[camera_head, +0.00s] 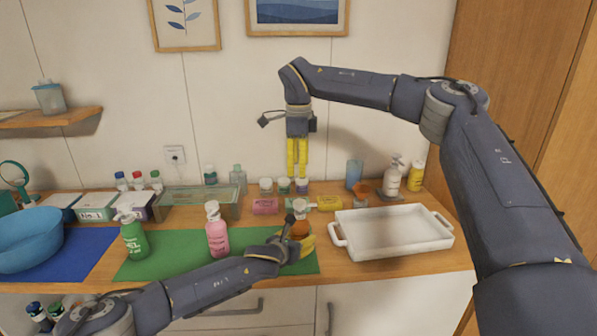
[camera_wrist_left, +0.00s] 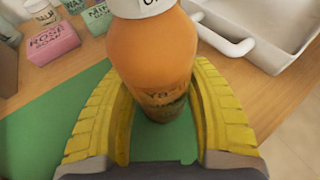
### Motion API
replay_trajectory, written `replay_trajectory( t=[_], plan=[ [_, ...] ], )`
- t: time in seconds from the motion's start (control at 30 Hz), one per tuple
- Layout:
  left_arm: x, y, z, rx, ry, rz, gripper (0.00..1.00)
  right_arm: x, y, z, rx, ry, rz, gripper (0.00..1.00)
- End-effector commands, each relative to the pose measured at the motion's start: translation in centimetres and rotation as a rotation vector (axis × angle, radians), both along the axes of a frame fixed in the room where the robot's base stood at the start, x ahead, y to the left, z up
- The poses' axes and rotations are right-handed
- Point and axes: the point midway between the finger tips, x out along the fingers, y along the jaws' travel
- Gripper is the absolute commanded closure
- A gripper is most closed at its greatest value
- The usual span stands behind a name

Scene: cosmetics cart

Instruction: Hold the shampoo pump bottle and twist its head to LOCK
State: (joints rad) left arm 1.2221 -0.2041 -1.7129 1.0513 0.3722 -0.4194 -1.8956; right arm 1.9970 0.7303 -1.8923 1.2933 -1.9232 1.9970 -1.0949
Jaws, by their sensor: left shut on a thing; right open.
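An orange bottle (camera_head: 300,229) with a white head (camera_head: 300,208) stands upright at the right end of the green mat. My left gripper (camera_head: 298,240) is shut around its body. In the left wrist view the orange bottle (camera_wrist_left: 155,55) sits between the yellow fingers, its label blurred. Its white collar (camera_wrist_left: 140,5) is cut off at the top edge, with only part of its lettering showing.
A pink pump bottle (camera_head: 217,238) and a green bottle (camera_head: 134,240) stand on the green mat (camera_head: 180,268). A white tray (camera_head: 392,252) lies to the right. Soap boxes and small jars line the back, including a pink rose soap (camera_wrist_left: 52,42). A blue basin (camera_head: 30,245) is at left.

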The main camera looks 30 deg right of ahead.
Motion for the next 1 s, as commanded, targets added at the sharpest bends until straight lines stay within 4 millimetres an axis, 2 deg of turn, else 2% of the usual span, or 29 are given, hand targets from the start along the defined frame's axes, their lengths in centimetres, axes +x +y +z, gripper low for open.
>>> replay_trajectory(
  t=[0.33,0.37,0.57,1.0],
  plan=[
    [0.0,-0.04,0.07,-0.001,-0.001,0.0,0.89,0.0,0.01,0.03,0.0,0.0,0.001,0.43],
    [0.0,-0.04,0.07,-0.001,-0.001,0.0,0.45,0.0,0.01,0.03,0.0,0.0,0.001,0.43],
    [-0.01,-0.03,0.05,-0.001,-0.001,0.0,0.22,0.0,0.01,0.02,0.0,0.0,0.001,0.43],
    [-0.26,0.54,0.22,0.0,0.0,0.0,0.21,0.0,0.01,0.02,0.0,0.0,0.001,0.43]
  ],
)
